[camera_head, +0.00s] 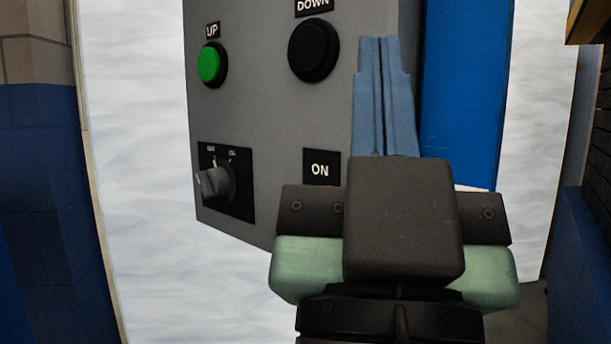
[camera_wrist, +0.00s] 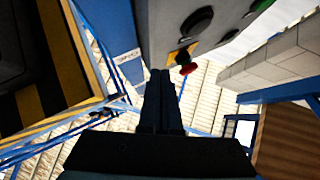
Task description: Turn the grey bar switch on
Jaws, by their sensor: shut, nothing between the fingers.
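The grey bar switch (camera_head: 215,183) sits on a black square plate at the lower left of the grey panel (camera_head: 265,95) in the head view. Its bar juts out from the plate; the small marks above it are too small to read, and I cannot tell its setting. My gripper (camera_head: 381,48) is shut and empty, its blue-grey fingers together and pointing up in front of the panel's right part, well right of the switch. The closed fingers (camera_wrist: 161,78) also show in the wrist view, below the panel (camera_wrist: 160,40). I cannot make out the switch there.
A green UP button (camera_head: 210,64) and a black DOWN button (camera_head: 313,50) are on the panel above. An ON label (camera_head: 321,168) is partly beside my gripper. A blue post (camera_head: 465,90) stands at right. The wrist view shows a red knob (camera_wrist: 187,69) on the panel's edge.

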